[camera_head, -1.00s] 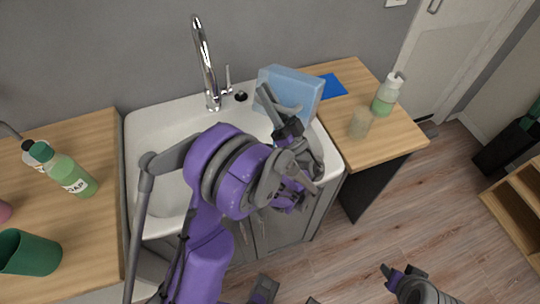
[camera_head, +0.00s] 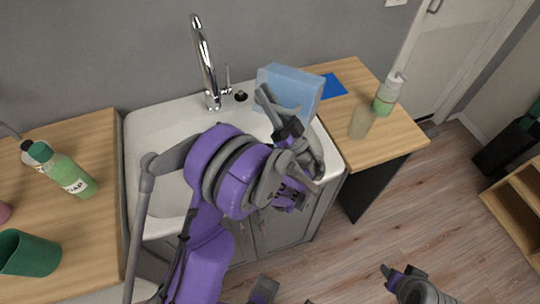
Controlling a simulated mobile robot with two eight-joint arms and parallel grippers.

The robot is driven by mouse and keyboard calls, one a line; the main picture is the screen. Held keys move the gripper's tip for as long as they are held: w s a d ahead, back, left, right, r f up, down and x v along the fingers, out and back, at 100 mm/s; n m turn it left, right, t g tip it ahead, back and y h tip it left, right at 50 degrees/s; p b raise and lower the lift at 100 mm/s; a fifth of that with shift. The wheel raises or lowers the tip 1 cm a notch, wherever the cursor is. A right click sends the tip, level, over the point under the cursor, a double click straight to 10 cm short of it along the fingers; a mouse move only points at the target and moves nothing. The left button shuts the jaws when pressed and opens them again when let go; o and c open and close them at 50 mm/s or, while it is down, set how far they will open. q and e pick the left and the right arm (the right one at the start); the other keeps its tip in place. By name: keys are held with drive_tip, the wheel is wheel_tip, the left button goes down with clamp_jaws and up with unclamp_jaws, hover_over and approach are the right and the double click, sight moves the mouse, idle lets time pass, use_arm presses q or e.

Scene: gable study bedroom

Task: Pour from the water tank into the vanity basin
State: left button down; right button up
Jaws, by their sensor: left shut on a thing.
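The water tank (camera_head: 291,84) is a translucent light-blue box at the back right of the basin, upright or nearly so. My left gripper (camera_head: 270,104) is shut on its front side. My left arm covers the tank's lower part, so I cannot tell whether its base touches anything. The white vanity basin (camera_head: 160,122) lies under and behind my left arm, which hides much of its bowl. A part of my right arm (camera_head: 420,290) shows at the bottom right; its fingertips are too unclear to read.
A chrome faucet (camera_head: 206,65) stands at the basin's back. On the right wooden counter are a blue cloth (camera_head: 332,86), a translucent cup (camera_head: 361,122) and a green-and-white pump bottle (camera_head: 388,94). On the left counter are a green soap bottle (camera_head: 70,176) and a dark green cup (camera_head: 28,253).

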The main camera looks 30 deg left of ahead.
use_arm(q)
drive_tip(key=shift+s+n+g+y, duration=0.25)
drive_tip(key=shift+n+g+y, duration=0.05)
drive_tip(key=shift+n+g, duration=0.65)
